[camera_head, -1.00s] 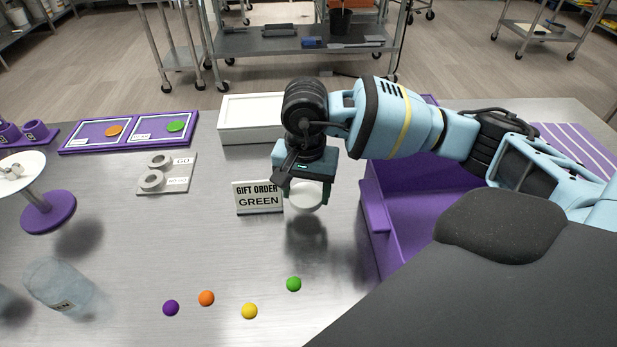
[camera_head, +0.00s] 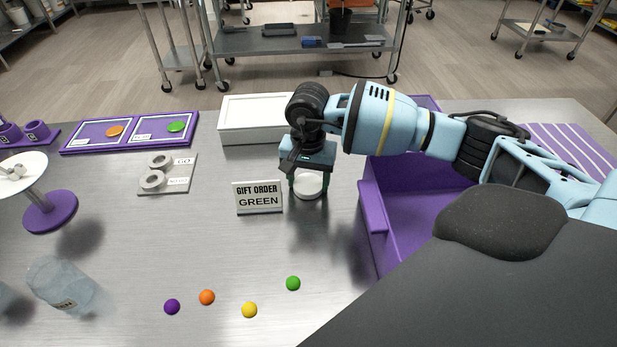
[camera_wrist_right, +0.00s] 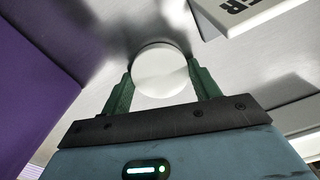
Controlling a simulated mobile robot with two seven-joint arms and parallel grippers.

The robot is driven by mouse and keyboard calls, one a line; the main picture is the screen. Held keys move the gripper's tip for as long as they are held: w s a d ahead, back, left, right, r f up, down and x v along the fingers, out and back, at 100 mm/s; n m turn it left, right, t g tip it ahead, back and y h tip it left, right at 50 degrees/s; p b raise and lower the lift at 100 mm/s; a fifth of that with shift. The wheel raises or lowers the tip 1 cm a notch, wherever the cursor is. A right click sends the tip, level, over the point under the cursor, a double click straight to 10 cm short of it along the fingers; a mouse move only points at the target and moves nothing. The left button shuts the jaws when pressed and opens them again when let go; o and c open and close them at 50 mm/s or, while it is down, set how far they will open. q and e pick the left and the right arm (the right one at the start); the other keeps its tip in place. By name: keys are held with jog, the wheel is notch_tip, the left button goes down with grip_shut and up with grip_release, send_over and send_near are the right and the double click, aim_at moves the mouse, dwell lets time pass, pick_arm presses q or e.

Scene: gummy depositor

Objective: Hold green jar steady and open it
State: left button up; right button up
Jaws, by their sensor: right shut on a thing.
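My right gripper (camera_head: 310,184) is shut on a white round piece (camera_head: 309,185) just right of the "GIFT ORDER GREEN" sign (camera_head: 258,198). The right wrist view shows the white piece (camera_wrist_right: 160,70) between the two dark green fingers; I cannot tell whether it is a lid. It is at or just above the table. A clear jar (camera_head: 62,285) with a small label stands at the lower left; its label is too small to read. No jar that is plainly green shows. A green disc (camera_head: 176,127) lies on a framed purple board at the back left. My left gripper is out of view.
A purple bin (camera_head: 372,215) stands close to the right of my right gripper, and a white box (camera_head: 252,118) behind it. Purple, orange, yellow and green balls (camera_head: 293,283) lie at the front. A white round stand (camera_head: 48,212) is at the left.

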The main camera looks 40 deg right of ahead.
aim_at(308, 183)
jog(key=shift+f, duration=0.2)
jog(key=o, duration=1.1)
jog(key=shift+r, duration=0.1)
jog(key=shift+r, duration=0.25)
notch_tip(308, 183, up, 12)
jog(key=shift+f, duration=0.15)
